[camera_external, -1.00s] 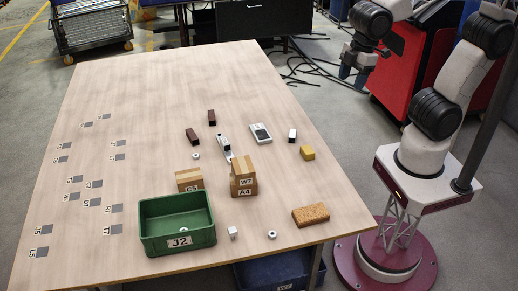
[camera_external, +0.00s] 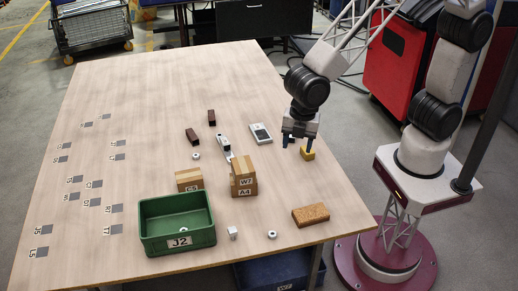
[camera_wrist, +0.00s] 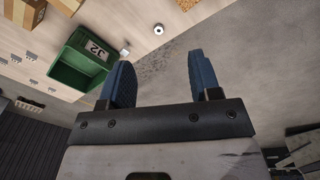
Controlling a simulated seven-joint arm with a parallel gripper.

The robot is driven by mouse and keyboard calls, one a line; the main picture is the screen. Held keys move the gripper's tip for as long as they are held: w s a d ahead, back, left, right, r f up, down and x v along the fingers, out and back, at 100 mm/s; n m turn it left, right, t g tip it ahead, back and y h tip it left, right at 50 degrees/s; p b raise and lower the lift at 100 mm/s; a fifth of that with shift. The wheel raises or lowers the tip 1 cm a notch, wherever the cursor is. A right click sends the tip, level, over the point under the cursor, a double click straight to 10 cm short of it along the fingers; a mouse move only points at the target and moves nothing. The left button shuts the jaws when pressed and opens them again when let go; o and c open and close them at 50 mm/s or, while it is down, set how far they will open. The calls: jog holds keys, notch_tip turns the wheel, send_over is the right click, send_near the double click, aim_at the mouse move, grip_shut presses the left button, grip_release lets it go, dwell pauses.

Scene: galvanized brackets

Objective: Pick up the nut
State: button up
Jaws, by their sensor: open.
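A round pale metal ring that looks like a nut (camera_external: 272,235) lies flat on the table near its front edge, right of the green bin. It also shows in the wrist view (camera_wrist: 158,29), above the gap between my fingers. A similar small ring (camera_external: 196,155) lies farther back, left of the metal bracket. Another small round piece (camera_external: 183,229) shows inside the bin. I cannot tell which ring the task means.
The green bin (camera_external: 150,244), marked J2, stands near the front edge, with a small white cube (camera_external: 233,232) beside it.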

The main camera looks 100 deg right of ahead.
aim_at(273, 238)
jog(key=w+a+f+n, duration=0.2)
jog(key=w+a+f, duration=0.1)
jog(key=f, duration=0.3)
jog(key=w+a+f+n, duration=0.2)
jog(key=w+a+f, duration=0.1)
jog(key=f, duration=0.3)
jog(key=w+a+f+n+g, duration=0.1)
jog(key=w+a+f+n, duration=0.1)
jog(key=f, duration=0.4)
jog(key=shift+w+a+f+n, duration=0.1)
jog(key=shift+w+a+n, duration=0.2)
jog(key=shift+w+a, duration=0.25)
jog(key=shift+s+f, duration=0.1)
jog(key=shift+f, duration=1.2)
jog(key=shift+d+f, duration=0.15)
jog(key=shift+f, duration=2.45)
jog(key=c, duration=1)
jog(key=shift+r, duration=0.15)
